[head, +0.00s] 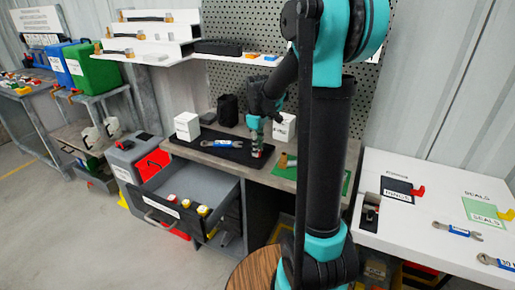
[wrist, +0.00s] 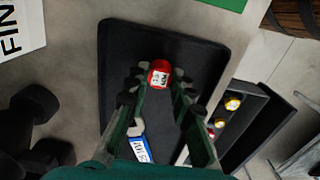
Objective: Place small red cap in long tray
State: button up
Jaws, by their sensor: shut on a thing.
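A small red cap (wrist: 159,68) with a white printed label sits between the fingertips of my gripper (wrist: 160,86) in the wrist view. My gripper is shut on it. In the head view my gripper (head: 256,138) points down at the right part of a long black tray (head: 188,137) on the workbench. The red cap shows small below the fingers. The black tray (wrist: 118,60) also fills the middle of the wrist view, behind the cap. I cannot tell whether the cap touches the tray floor.
A blue-labelled wrench (head: 222,144) lies in the tray. White boxes (head: 187,126) stand at its back edge. A green mat (head: 346,182) lies right of the tray.

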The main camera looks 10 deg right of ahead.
jog(key=shift+f, duration=0.15)
jog(key=o, duration=0.7)
jog(key=shift+o, duration=0.2)
notch_tip(320, 180, up, 12)
jog(key=shift+r, duration=0.2)
